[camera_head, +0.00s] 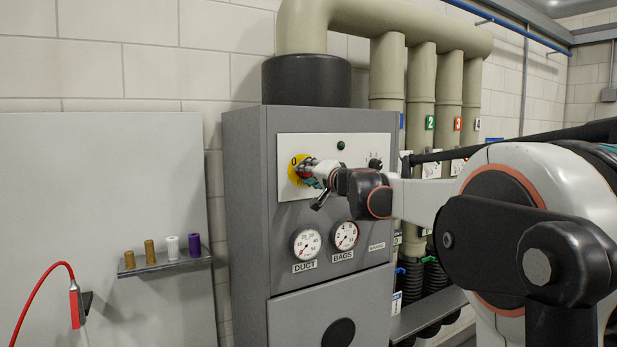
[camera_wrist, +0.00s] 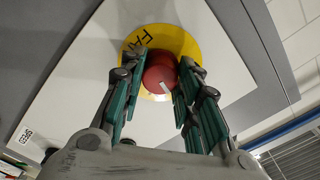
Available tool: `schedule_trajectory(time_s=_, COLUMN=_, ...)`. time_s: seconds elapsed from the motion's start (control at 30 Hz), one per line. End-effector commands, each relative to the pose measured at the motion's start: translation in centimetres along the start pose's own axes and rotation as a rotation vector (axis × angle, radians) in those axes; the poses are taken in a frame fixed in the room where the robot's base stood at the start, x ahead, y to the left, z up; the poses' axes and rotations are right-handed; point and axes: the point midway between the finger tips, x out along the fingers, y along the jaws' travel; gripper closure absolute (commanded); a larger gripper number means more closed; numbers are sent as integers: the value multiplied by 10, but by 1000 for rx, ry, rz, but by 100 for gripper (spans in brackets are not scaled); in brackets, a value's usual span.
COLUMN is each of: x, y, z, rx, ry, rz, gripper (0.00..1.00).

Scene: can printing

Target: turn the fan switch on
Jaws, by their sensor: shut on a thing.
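The fan switch is a red round knob (camera_wrist: 160,75) with a white mark, set on a yellow disc (camera_wrist: 193,45) on the pale panel. In the wrist view it sits between the two green-padded fingers of my gripper (camera_wrist: 160,88), which is shut on it. In the head view the yellow disc (camera_head: 293,168) shows at the left of the cabinet's panel (camera_head: 340,150). My gripper (camera_head: 312,175) reaches it from the right and hides most of the knob. A dark green lamp (camera_head: 340,145) sits above and right of the switch.
The grey cabinet (camera_head: 245,220) carries two gauges, DUCT (camera_head: 306,243) and BAGS (camera_head: 344,235), just below my gripper. A black knob (camera_head: 375,164) is right of the switch. Beige pipes (camera_head: 388,80) stand behind. A small shelf (camera_head: 165,265) with several plugs is at left.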

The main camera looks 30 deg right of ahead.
Motion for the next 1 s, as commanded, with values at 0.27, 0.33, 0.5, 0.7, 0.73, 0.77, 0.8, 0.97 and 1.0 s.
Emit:
schedule_trajectory(time_s=0.27, x=0, y=1, z=1, rx=253, ry=0, rz=0, gripper=94)
schedule_trajectory(time_s=0.33, x=0, y=1, z=1, rx=313, ry=0, rz=0, gripper=94)
schedule_trajectory(time_s=0.5, x=0, y=1, z=1, rx=437, ry=0, rz=1, gripper=94)
schedule_trajectory(time_s=0.7, x=0, y=1, z=0, rx=541, ry=0, rz=1, gripper=94)
schedule_trajectory(time_s=0.73, x=0, y=1, z=0, rx=553, ry=0, rz=1, gripper=94)
schedule_trajectory(time_s=0.77, x=0, y=1, z=0, rx=562, ry=0, rz=1, gripper=94)
schedule_trajectory(time_s=0.8, x=0, y=1, z=0, rx=575, ry=0, rz=1, gripper=94)
schedule_trajectory(time_s=0.97, x=0, y=1, z=0, rx=607, ry=0, rz=1, gripper=94)
schedule_trajectory(time_s=1.0, x=0, y=1, z=0, rx=611, ry=0, rz=1, gripper=94)
